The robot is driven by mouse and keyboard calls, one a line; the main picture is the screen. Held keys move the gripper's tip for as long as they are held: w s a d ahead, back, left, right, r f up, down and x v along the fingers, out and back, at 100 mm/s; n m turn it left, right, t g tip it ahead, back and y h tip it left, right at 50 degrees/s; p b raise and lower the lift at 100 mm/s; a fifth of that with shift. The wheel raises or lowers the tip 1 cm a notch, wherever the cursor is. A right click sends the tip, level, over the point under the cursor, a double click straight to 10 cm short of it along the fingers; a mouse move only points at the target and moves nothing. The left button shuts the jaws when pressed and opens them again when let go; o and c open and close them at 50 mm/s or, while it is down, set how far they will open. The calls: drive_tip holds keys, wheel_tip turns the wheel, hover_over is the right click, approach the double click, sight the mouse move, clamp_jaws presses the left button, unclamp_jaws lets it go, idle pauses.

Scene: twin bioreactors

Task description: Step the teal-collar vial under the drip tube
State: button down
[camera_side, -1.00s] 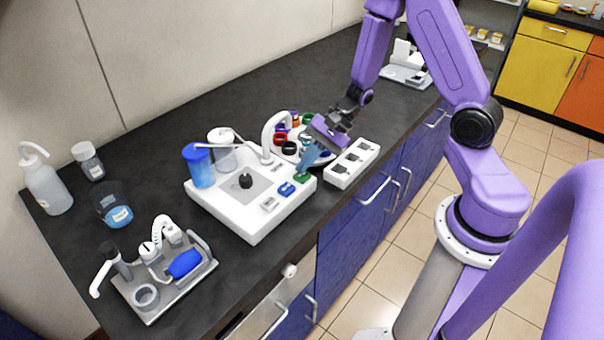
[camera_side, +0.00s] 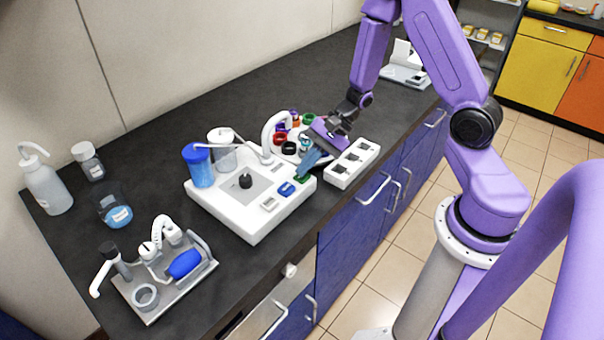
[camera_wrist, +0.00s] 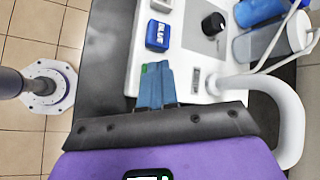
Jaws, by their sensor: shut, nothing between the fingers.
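A carousel of vials with coloured collars stands behind the white bioreactor base (camera_side: 245,222). Red (camera_side: 281,136), black (camera_side: 288,148) and green (camera_side: 309,118) collars show; I cannot pick out the teal one for sure, as my gripper partly blocks the carousel. The white curved drip tube arm (camera_side: 270,128) arches over the carousel's left side; it also shows in the wrist view (camera_wrist: 290,115). My gripper (camera_side: 306,168) is shut and empty, its blue fingertips at the green button (camera_side: 303,178). In the wrist view the fingertips (camera_wrist: 154,68) overlap that button; contact cannot be told.
A blue button (camera_side: 287,189) sits beside the green one. A white block with several square wells (camera_side: 354,163) stands right of my gripper. Blue (camera_side: 198,166) and clear containers stand on the base. A second small apparatus (camera_side: 165,268) is at front left.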

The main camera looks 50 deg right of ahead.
sight(306, 174)
drive_tip(key=shift+r, duration=3.35)
drive_tip(key=s+a+r+n+g+h, duration=0.25)
drive_tip(key=s+a+n+g, duration=0.35)
drive_tip(key=s+n, duration=0.5)
drive_tip(key=s+d+r+n+t+h, duration=0.3)
drive_tip(key=s+n+h, duration=0.3)
drive_tip(key=s+n, duration=0.5)
drive_tip(key=r+n, duration=0.1)
drive_tip(key=n, duration=0.2)
drive_tip(key=shift+d+r, duration=0.2)
drive_tip(key=shift+d, duration=0.1)
